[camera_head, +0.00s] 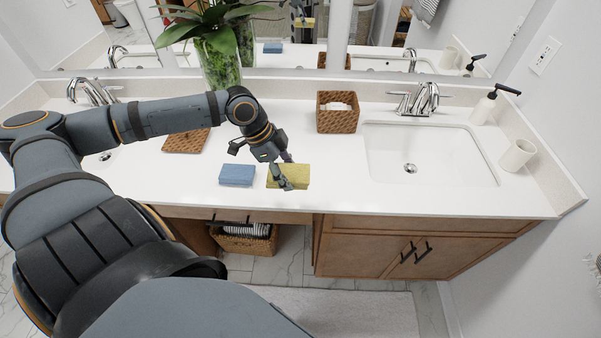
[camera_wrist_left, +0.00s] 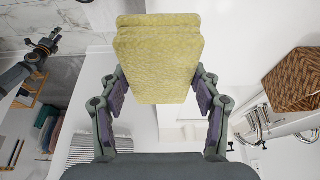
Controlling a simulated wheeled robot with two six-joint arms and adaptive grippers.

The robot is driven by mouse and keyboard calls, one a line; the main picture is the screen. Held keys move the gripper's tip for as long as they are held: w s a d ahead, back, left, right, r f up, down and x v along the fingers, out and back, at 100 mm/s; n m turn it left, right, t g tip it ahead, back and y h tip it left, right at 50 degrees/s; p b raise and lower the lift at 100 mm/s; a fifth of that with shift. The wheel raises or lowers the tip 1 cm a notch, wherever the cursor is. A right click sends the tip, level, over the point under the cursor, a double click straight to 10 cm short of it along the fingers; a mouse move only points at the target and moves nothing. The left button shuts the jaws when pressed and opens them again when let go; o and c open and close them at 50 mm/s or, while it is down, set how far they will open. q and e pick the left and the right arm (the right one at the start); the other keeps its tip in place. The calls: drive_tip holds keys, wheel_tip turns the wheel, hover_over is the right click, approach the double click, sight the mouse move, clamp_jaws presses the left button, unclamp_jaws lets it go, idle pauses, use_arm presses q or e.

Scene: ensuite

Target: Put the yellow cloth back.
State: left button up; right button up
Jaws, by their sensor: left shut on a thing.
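The yellow cloth (camera_head: 294,176) is a thick folded rectangle at the front of the white counter, to the right of a blue cloth (camera_head: 237,175). My left gripper (camera_head: 287,178) is shut on the yellow cloth. In the left wrist view the yellow cloth (camera_wrist_left: 160,58) sits between the two fingers and reaches beyond their tips. I cannot tell whether its underside touches the counter. Part of another arm of mine, with a small dark end (camera_wrist_left: 46,46), shows at the left of the wrist view; its fingers are too small to read.
A woven basket (camera_head: 338,121) with white contents stands at the back, left of the right sink (camera_head: 429,155). A woven mat (camera_head: 186,140) lies left of the blue cloth. A plant in a glass vase (camera_head: 218,67) stands behind my left arm. The counter between yellow cloth and sink is clear.

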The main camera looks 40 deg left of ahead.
sight(294, 164)
use_arm(q)
drive_tip(key=shift+w+a+f, duration=0.1)
drive_tip(key=shift+w+f, duration=0.2)
drive_tip(key=shift+w, duration=0.2)
drive_tip(key=shift+w+a+f+b, duration=0.1)
drive_tip(key=shift+w+f+b, duration=0.15)
drive_tip(key=shift+w+b, duration=0.35)
drive_tip(key=shift+w+a+f, duration=0.1)
drive_tip(key=shift+w+f, duration=0.05)
drive_tip(key=shift+w, duration=0.4)
drive_tip(key=shift+w+a+f, duration=0.1)
drive_tip(key=shift+w, duration=0.45)
drive_tip(key=w+f, duration=0.2)
drive_tip(key=w+a+f+p, duration=0.1)
drive_tip(key=w+f, duration=0.1)
drive_tip(key=f, duration=0.1)
drive_tip(key=shift+w+a+f, duration=0.15)
drive_tip(key=shift+w+f, duration=0.15)
drive_tip(key=shift+f, duration=0.15)
wheel_tip(294, 164, down, 3)
drive_tip(key=shift+w+f+p, duration=0.1)
drive_tip(key=shift+w+p, duration=0.05)
drive_tip(key=shift+p, duration=0.5)
drive_tip(key=shift+a+f, duration=0.1)
drive_tip(key=shift+f, duration=0.05)
use_arm(e)
drive_tip(key=shift+f, duration=0.65)
use_arm(q)
drive_tip(key=shift+f, duration=0.1)
